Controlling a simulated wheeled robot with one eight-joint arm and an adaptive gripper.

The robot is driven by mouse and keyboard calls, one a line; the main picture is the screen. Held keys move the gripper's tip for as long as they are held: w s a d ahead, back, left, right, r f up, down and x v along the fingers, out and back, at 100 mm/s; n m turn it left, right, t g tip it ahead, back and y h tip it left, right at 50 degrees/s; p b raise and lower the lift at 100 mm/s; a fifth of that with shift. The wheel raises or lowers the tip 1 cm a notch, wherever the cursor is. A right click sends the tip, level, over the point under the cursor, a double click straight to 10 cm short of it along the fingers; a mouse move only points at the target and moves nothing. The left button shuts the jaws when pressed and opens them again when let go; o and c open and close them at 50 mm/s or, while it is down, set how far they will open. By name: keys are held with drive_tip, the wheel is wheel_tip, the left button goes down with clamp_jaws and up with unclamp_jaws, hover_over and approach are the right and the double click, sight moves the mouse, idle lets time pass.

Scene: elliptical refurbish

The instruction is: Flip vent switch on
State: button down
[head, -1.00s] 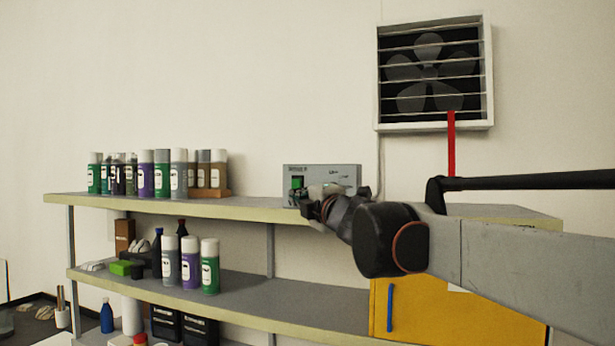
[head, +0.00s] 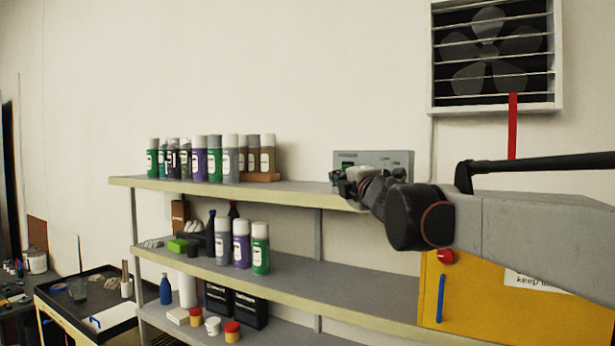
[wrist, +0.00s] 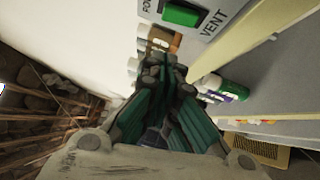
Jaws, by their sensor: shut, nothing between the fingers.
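The grey vent control box (head: 398,160) stands on the top shelf against the wall. In the wrist view its panel (wrist: 215,7) reads "VENT", and a green rocker switch (wrist: 182,13) sits beside the lettering at the top of the picture. My gripper (head: 346,184) is in front of the box's left part and hides most of the switch in the head view. In the wrist view my gripper (wrist: 163,75) is shut and empty, its fingertips just below the switch. I cannot tell whether they touch the panel, or which way the switch is set.
Spray cans (head: 198,158) stand on the top shelf (head: 290,190) to the left, with more on the shelf below. A fan (head: 488,50) is mounted in the wall above right. A yellow cabinet (head: 485,310) is below my arm. The shelf between cans and box is clear.

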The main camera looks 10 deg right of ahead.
drive_tip(key=w+d+r+p, duration=0.1)
drive_tip(key=w+d, duration=0.1)
drive_tip(key=w, duration=0.4)
drive_tip(key=shift+p, duration=0.4)
drive_tip(key=shift+w+d+r, duration=0.2)
drive_tip(key=shift+w+r, duration=0.05)
drive_tip(key=shift+r, duration=0.05)
